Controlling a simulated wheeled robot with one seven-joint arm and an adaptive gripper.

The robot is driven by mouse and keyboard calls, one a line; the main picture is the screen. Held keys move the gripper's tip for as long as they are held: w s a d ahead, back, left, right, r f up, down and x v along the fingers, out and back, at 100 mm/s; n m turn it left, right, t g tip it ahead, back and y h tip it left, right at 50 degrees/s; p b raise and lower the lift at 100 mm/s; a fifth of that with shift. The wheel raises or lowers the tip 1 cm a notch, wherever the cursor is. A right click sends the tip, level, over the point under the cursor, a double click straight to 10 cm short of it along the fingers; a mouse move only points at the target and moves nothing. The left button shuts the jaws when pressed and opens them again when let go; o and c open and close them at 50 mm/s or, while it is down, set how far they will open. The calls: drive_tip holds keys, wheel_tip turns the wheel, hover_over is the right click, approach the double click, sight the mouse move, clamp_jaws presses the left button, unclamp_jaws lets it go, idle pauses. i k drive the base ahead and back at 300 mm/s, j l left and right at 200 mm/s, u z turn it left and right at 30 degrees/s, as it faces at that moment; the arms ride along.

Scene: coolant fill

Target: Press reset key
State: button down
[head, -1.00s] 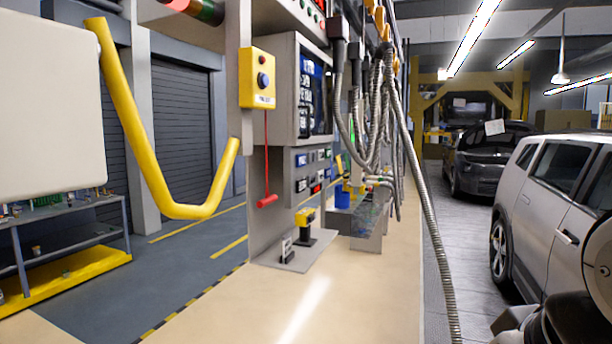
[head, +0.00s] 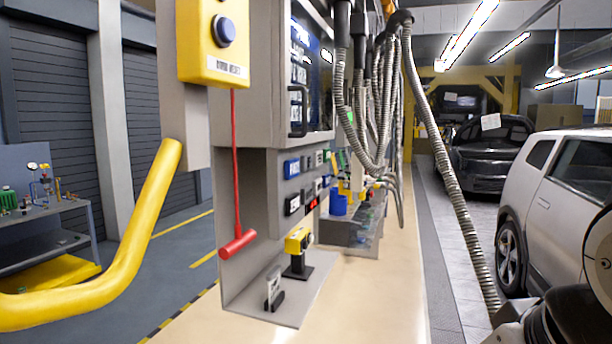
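A yellow control box (head: 212,45) hangs on a grey post at the upper left, cut by the top edge. A red cord runs down from the box to a red T-handle (head: 238,243). Coloured keys, among them a blue one (head: 291,167), sit on the grey panel to the right; their markings are too small to tell which is reset. Parts of my arm show at the lower right, but I cannot make out my gripper.
A thick yellow pipe (head: 140,235) bends across the left foreground. Metal hoses (head: 445,180) hang at the middle and right. A small yellow device (head: 298,240) stands on a grey plate below the panel. A silver car (head: 560,200) stands on the right.

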sight(326, 177)
drive_tip(key=i+j, duration=0.1)
drive_tip(key=i, duration=0.45)
drive_tip(key=i+z, duration=0.1)
drive_tip(key=i, duration=0.5)
drive_tip(key=i+j, duration=0.15)
drive_tip(key=i, duration=0.4)
